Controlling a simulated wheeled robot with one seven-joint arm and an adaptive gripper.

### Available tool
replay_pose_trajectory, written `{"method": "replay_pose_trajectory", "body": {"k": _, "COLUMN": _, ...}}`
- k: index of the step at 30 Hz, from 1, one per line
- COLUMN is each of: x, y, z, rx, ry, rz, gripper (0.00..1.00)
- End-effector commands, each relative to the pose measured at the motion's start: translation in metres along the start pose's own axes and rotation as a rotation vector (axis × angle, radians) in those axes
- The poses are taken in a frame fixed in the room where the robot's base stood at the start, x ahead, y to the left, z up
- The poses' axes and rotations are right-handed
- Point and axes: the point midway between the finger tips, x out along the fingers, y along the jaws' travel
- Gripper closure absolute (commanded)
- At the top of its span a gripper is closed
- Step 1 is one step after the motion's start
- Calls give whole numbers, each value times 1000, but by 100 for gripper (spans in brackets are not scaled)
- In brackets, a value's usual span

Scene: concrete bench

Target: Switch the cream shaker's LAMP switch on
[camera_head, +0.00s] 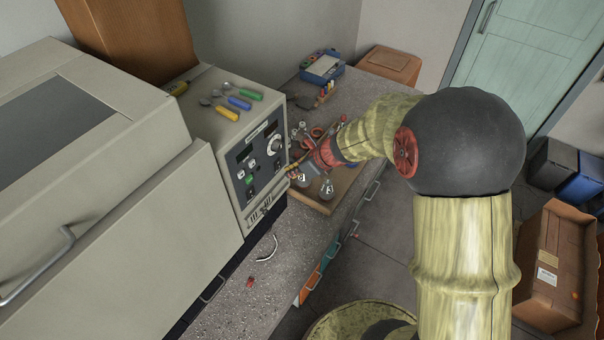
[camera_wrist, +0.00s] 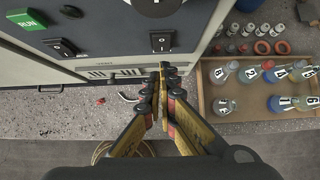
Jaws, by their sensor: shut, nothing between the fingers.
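The cream shaker (camera_head: 214,120) is the large cream cabinet on the left of the bench. Its upright control panel (camera_head: 262,155) carries a round dial, dark displays, a green button and small switches. In the wrist view the panel shows a green RUN button (camera_wrist: 27,18), a black rocker switch (camera_wrist: 62,47) and another black switch (camera_wrist: 161,42). The label LAMP is not legible, so I cannot tell which switch it names. My gripper (camera_wrist: 162,68) is shut and empty, its tips just below the second switch in the picture. The head view shows it (camera_head: 291,170) beside the panel's right edge; contact is unclear.
A wooden tray (camera_head: 322,205) with several labelled flasks stands beside the panel, under my arm. Screwdrivers (camera_head: 238,103) lie on top of the shaker. A curved metal piece (camera_head: 268,248) and a small red item (camera_head: 250,282) lie on the bench in front.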

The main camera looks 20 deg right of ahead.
Motion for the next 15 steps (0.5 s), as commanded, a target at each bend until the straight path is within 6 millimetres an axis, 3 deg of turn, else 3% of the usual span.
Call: {"method": "replay_pose_trajectory", "body": {"k": 15, "x": 10, "y": 0, "z": 10, "rx": 1, "ry": 1, "rz": 1, "gripper": 100}}
